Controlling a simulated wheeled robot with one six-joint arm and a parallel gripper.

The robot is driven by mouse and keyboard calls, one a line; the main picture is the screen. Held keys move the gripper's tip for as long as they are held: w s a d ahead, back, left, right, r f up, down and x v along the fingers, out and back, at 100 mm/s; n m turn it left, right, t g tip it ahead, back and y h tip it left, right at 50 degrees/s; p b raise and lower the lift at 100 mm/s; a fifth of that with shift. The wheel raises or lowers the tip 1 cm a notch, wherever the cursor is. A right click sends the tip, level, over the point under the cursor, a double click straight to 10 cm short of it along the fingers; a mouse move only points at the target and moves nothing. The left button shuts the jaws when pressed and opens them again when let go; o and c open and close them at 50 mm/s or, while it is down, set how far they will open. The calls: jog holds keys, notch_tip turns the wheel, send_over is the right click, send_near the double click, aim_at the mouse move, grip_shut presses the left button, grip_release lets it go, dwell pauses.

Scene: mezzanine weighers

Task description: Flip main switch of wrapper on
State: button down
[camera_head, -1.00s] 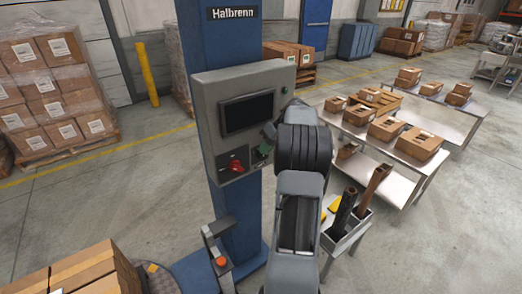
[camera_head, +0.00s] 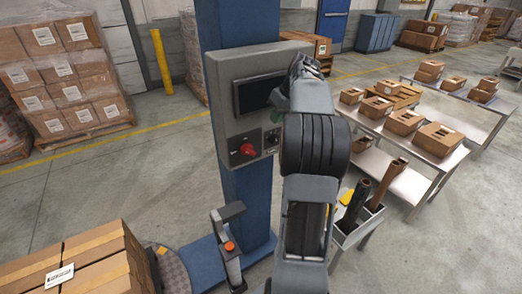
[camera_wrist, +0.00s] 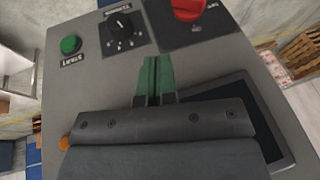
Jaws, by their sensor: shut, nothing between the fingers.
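The wrapper's grey control box (camera_head: 222,70) is mounted on a blue column, with a dark screen. The red main switch (camera_head: 247,150) sits on a dark plate at its lower left. In the wrist view, which looks at the box upside down, the red switch (camera_wrist: 188,8) is cut off by the top edge; its setting cannot be told. My gripper (camera_wrist: 155,62) has its green-padded fingers shut with nothing between them. It is in front of the box near the screen, apart from the switch. In the head view my arm hides part of the box's right side.
A black dial (camera_wrist: 122,25) and a green START button (camera_wrist: 70,44) are beside the switch. An orange light or button (camera_wrist: 64,143) shows at the box's edge. Stacked cartons (camera_head: 75,260) stand at front left. A bin with rolls (camera_head: 352,228) and parcel tables (camera_head: 400,170) are to the right.

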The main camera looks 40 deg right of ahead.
aim_at(248, 151)
dwell(0.3)
jog(key=x, duration=0.4)
jog(key=p+x, duration=0.1)
jog(key=x, duration=0.3)
jog(key=a+p+x, duration=0.1)
jog(key=x, duration=0.2)
jog(key=shift+s+a+f, duration=0.1)
jog(key=shift+f, duration=0.25)
jog(key=shift+a+f+p, duration=0.35)
jog(key=shift+a+f, duration=0.2)
jog(key=shift+f, duration=0.15)
